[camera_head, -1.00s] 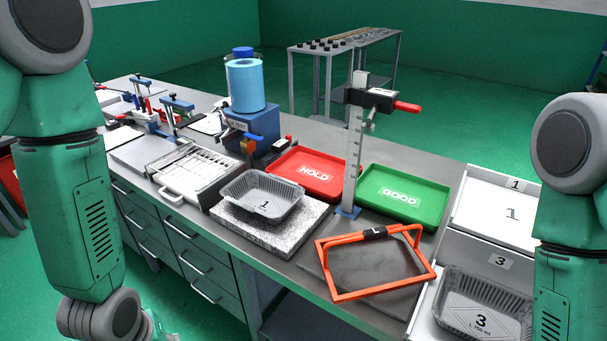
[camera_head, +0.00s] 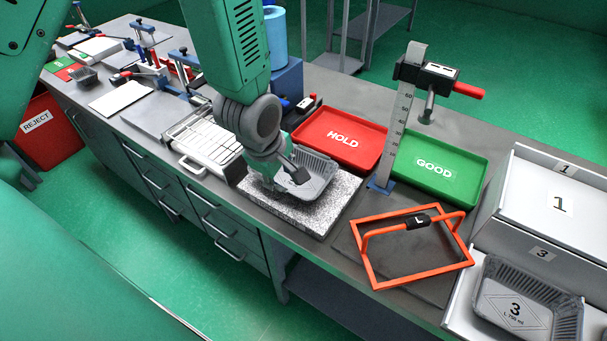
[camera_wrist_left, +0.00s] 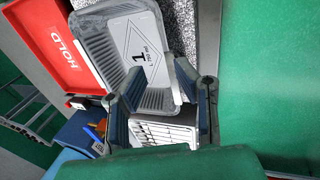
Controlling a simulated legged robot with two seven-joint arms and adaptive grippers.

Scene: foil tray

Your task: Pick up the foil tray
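The foil tray (camera_head: 318,178), a grey ribbed tray, rests on a speckled stone slab (camera_head: 325,215). In the head view my left gripper (camera_head: 292,172) is over its left side and hides part of it. In the left wrist view the tray (camera_wrist_left: 128,48) shows its floor label "1". There my left gripper (camera_wrist_left: 157,78) has its two fingers apart, with the tray's near end wall between or just beyond their tips. I cannot tell whether they touch it. My right gripper is not in view.
A red HOLD tray (camera_head: 375,165) and a green GOOD tray (camera_head: 470,200) lie behind. A height gauge (camera_head: 397,140) and an orange frame (camera_head: 372,262) stand to the right. A white wire-topped device (camera_head: 200,140) is close on the left. Another foil tray (camera_head: 545,335), marked 3, is lower right.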

